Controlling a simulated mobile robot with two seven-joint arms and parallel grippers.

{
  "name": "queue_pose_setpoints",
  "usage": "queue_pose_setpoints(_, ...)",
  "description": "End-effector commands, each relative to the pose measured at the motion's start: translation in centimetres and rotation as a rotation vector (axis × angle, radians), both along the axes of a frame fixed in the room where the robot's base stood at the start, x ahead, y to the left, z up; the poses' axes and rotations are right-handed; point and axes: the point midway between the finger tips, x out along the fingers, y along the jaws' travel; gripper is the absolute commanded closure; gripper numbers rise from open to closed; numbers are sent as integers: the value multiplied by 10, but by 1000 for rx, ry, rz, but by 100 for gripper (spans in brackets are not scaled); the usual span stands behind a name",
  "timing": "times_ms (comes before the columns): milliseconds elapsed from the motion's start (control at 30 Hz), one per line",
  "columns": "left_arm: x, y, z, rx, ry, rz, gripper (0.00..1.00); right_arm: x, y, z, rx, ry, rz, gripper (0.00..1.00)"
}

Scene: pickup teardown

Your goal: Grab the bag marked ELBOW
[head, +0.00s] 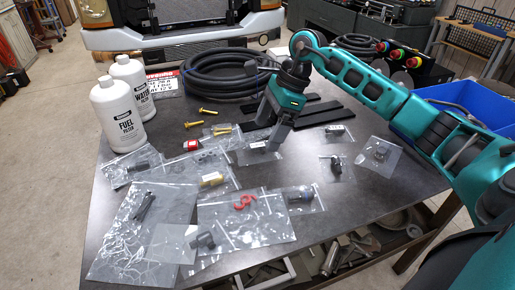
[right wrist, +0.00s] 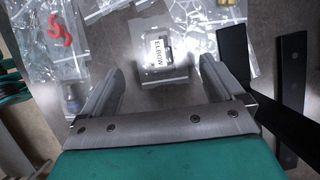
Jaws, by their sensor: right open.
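The bag marked ELBOW (right wrist: 158,57) is a small clear plastic bag with a white label and a dark part inside. In the right wrist view it lies flat on the table, just ahead of and between the fingers of my right gripper (right wrist: 158,85). The fingers are wide apart and hold nothing. In the head view the right gripper (head: 268,136) points down over this bag (head: 257,150), which it partly hides. The label cannot be read there. My left gripper does not show.
Several other clear bags lie close by, including one with red clips (head: 245,202) and one with a brass part (head: 212,180). Dark flat strips (head: 320,113) lie right of the gripper. A coiled black hose (head: 215,72) and white bottles (head: 117,113) stand behind and left.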

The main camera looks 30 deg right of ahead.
Motion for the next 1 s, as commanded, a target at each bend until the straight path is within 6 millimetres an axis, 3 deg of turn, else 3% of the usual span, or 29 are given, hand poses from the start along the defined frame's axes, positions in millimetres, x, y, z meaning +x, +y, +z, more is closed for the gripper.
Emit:
queue_pose_setpoints(233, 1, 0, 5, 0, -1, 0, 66, 4, 15, -33, 3, 5, 0, 5)
queue_pose_setpoints(533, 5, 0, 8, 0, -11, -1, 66, 5, 17, -39, 0, 1, -1, 5)
queue_pose_setpoints(1000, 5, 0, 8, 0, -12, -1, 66, 5, 17, -38, 0, 1, -1, 49)
